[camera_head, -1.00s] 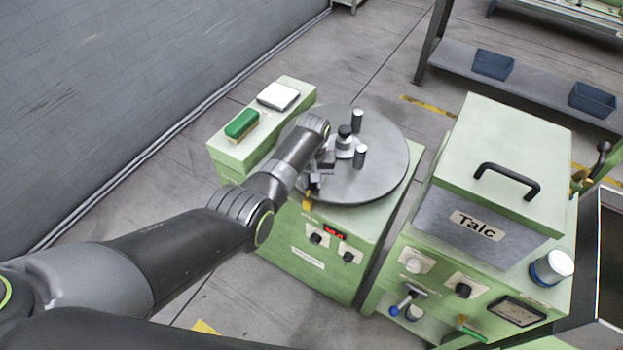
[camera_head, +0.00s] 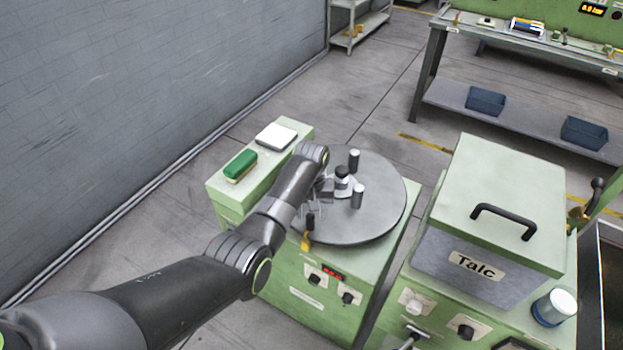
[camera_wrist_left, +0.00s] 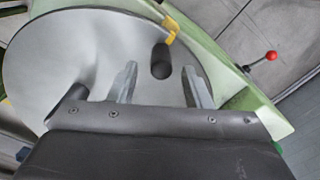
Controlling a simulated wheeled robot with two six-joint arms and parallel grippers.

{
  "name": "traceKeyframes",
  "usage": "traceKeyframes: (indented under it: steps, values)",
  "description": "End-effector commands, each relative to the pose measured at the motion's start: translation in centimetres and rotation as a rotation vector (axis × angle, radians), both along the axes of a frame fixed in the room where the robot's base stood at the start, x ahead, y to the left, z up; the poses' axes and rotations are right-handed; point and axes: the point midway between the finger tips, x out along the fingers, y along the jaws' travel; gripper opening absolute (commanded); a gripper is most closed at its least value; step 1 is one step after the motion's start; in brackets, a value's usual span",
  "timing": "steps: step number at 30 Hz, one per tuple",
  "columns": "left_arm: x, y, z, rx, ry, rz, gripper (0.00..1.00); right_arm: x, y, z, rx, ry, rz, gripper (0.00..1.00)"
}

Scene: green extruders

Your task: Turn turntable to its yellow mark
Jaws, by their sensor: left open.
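The turntable (camera_head: 382,222) is a grey disc on a green cabinet, with several upright pegs and a central hub (camera_head: 342,178). A yellow mark (camera_head: 306,240) sits at its near-left rim; it also shows in the left wrist view (camera_wrist_left: 171,27). A dark peg (camera_head: 310,221) stands on the disc close beside the mark; in the wrist view this peg (camera_wrist_left: 161,62) appears between my two fingertips, with gaps on both sides. My left gripper (camera_head: 320,203) is open over the left part of the disc; its fingers (camera_wrist_left: 160,78) show in the wrist view. My right gripper is out of view.
A green brush (camera_head: 240,165) and a white box (camera_head: 276,136) lie on the ledge left of the disc. A Talc hopper (camera_head: 500,205) stands close on the right. A red-knobbed lever (camera_wrist_left: 271,56) shows beyond the disc in the wrist view.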

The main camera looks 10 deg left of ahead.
Motion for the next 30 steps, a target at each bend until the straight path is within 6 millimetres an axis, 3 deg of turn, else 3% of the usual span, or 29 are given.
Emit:
traceKeyframes:
  steps: [12, 16, 21, 30]
  values:
    - [0.1, -0.1, 9.0, -0.001, -0.005, -0.002, 0.44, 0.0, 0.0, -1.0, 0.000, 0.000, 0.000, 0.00]
    - [0.1, -0.1, 11.1, -0.001, -0.003, -0.002, 0.44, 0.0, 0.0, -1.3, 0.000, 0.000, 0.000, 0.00]
    - [0.0, -0.1, 12.5, 0.000, -0.001, -0.001, 0.44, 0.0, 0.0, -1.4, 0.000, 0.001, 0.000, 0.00]
    - [0.0, -0.1, 12.8, 0.000, 0.001, -0.001, 0.44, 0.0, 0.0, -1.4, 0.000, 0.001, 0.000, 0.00]
